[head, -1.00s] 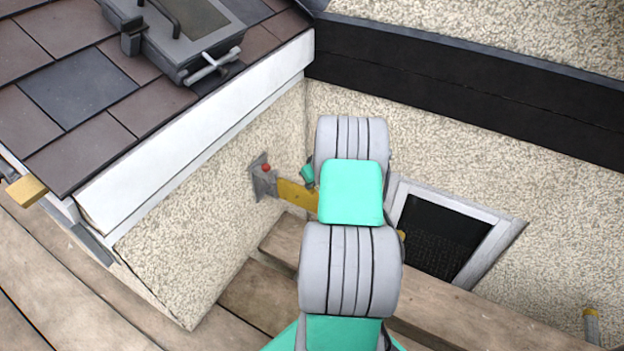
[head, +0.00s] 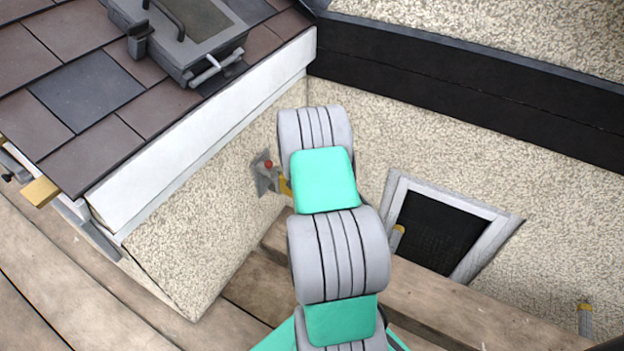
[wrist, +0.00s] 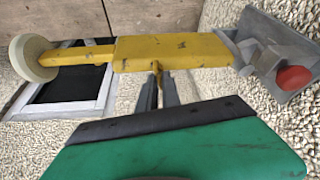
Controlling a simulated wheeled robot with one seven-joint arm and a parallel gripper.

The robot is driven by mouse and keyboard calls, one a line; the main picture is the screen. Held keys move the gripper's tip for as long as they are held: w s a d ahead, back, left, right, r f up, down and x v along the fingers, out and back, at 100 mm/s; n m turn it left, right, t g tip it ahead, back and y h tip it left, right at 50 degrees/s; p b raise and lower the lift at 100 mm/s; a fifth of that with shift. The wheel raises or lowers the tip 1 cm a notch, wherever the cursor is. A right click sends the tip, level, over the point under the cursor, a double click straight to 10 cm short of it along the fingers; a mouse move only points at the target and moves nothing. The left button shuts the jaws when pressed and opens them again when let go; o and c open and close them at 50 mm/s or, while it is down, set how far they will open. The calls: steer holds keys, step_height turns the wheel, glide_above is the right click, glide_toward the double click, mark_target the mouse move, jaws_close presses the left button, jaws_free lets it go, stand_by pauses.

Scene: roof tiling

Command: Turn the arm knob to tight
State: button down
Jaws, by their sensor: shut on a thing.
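A grey metal bracket (head: 263,175) with a red knob (head: 268,164) is fixed to the pebbled wall. In the wrist view a yellow arm (wrist: 170,53) runs left from the bracket (wrist: 285,50) and ends in a round cream disc (wrist: 34,58). The red knob (wrist: 295,79) shows at right, clear of my fingers. My gripper (wrist: 158,82) is shut on a small yellow stub under the middle of the yellow arm. In the head view my own arm hides the gripper and most of the yellow arm (head: 285,186).
A framed dark opening (head: 440,232) is in the wall at right. The tiled roof (head: 75,90) with its white edge board is at left, with a grey hatch (head: 190,40) on it. Wooden planks (head: 80,270) lie below.

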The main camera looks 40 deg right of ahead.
steer(key=shift+m+g, duration=0.4)
steer(key=shift+m, duration=0.8)
steer(key=c, duration=1.5)
jaws_free()
steer(key=shift+c, duration=0.2)
steer(key=shift+w, duration=0.1)
steer(key=p+v, duration=0.2)
steer(key=v, duration=0.5)
steer(key=shift+a+r, duration=0.3)
